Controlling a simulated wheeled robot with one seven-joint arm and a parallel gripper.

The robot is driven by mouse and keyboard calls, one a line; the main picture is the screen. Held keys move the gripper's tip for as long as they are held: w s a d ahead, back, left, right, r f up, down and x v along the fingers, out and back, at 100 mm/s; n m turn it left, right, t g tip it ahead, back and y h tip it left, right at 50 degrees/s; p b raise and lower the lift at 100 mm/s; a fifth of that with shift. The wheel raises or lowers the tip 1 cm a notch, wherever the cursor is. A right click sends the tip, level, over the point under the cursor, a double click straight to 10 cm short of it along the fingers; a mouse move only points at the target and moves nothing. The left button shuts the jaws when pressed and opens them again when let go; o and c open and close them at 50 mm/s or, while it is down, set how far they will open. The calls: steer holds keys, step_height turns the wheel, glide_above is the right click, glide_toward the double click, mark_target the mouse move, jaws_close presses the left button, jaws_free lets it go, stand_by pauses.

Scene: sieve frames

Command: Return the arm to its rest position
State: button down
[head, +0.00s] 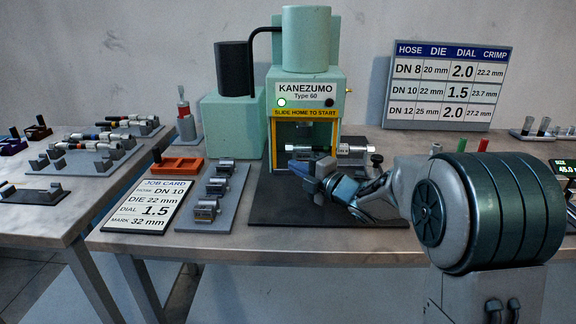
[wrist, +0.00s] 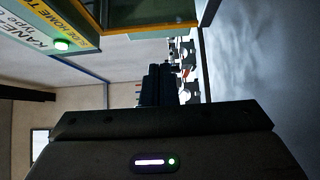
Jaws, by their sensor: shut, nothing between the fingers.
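My gripper (head: 300,169) is shut and empty in the head view, in front of the lower opening of the mint-green Kanezumo press (head: 306,75). My arm reaches in from the right, over the dark base plate. In the wrist view the shut fingers (wrist: 160,84) show dark at the middle, pointing past the press's yellow-striped front (wrist: 55,35). A green lamp on the press is lit.
A job card (head: 148,204), a grey rack of dies (head: 213,200) and an orange tray (head: 177,165) lie left of the press. A hose chart (head: 447,86) stands at the back right. A second table (head: 45,210) stands left, past a gap.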

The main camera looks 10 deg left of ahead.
steer(key=v, duration=0.4)
steer(key=shift+s+d, duration=0.25)
steer(key=shift+s, duration=0.1)
steer(key=s+d+r+m+t+h+p, duration=0.1)
steer(key=s+d+r+m+h+p, duration=0.2)
steer(key=d+m+h, duration=0.5)
steer(key=s+d+r+m+h+p, duration=0.25)
steer(key=d+m+h+p, duration=0.2)
steer(key=d+m, duration=0.45)
steer(key=s+d+f+m+g+h+p, duration=0.1)
steer(key=s+m+g, duration=0.3)
steer(key=s, duration=0.8)
steer(key=s+d+f+m+g+p, duration=0.1)
steer(key=s+m+g+p, duration=0.3)
steer(key=s, duration=0.9)
steer(key=d+m+g, duration=0.1)
steer(key=m, duration=0.2)
steer(key=shift+f+m+h+p, duration=0.3)
steer(key=shift+f+h+p, duration=0.05)
